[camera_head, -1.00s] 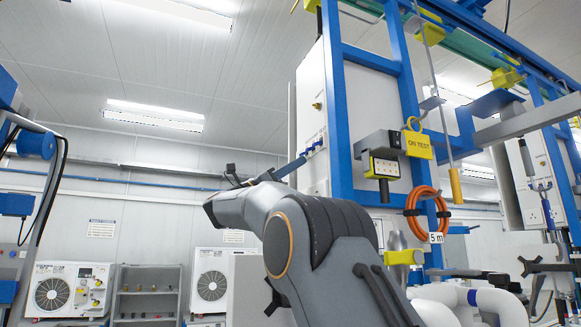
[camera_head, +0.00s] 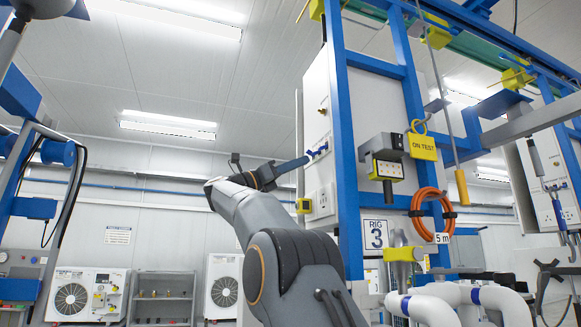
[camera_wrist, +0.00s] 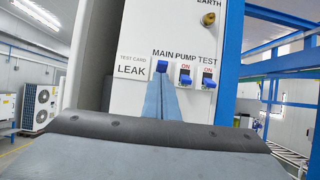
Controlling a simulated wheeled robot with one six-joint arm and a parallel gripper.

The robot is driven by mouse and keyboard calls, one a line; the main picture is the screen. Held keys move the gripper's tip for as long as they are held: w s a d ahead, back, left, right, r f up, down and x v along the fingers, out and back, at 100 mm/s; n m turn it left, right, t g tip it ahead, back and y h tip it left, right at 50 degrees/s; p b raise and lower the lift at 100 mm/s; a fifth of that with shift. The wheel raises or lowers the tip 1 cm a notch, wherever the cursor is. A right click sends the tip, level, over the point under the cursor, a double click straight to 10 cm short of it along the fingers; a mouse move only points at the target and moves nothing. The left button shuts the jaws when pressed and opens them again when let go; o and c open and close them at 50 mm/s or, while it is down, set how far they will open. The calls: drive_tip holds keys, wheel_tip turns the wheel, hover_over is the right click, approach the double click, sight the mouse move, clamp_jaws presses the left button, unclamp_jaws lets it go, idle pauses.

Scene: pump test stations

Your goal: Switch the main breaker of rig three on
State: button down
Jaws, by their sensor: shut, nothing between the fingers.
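The panel of rig three (camera_head: 317,110) is a white box on a blue frame, with the RIG 3 sign (camera_head: 375,234) below right. In the wrist view its row of blue toggles is labelled MAIN, PUMP and TEST. My gripper (camera_wrist: 163,78) is shut and empty, its long blue fingers right at the MAIN breaker toggle (camera_wrist: 161,66). That toggle sits higher than its neighbours, and no ON mark shows over it. The PUMP toggle (camera_wrist: 185,79) and TEST toggle (camera_wrist: 207,83) hang below red ON marks. The head view also shows my gripper (camera_head: 307,159) at the toggles; contact is unclear.
A brass EARTH knob (camera_wrist: 208,19) is above the toggles. A yellow ON TEST tag (camera_head: 422,147), a dark bracketed device (camera_head: 384,158) and an orange hose coil (camera_head: 430,212) hang right of the panel. White pipes (camera_head: 435,305) lie below. Outdoor fan units (camera_head: 73,296) stand behind.

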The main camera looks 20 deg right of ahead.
drive_tip(key=a+r+p, duration=0.2)
drive_tip(key=a+p, duration=0.3)
drive_tip(key=a, duration=0.4)
drive_tip(key=shift+a+r+p, duration=0.2)
drive_tip(key=shift+a+p, duration=0.1)
drive_tip(key=shift+p, duration=0.1)
drive_tip(key=shift+w, duration=0.15)
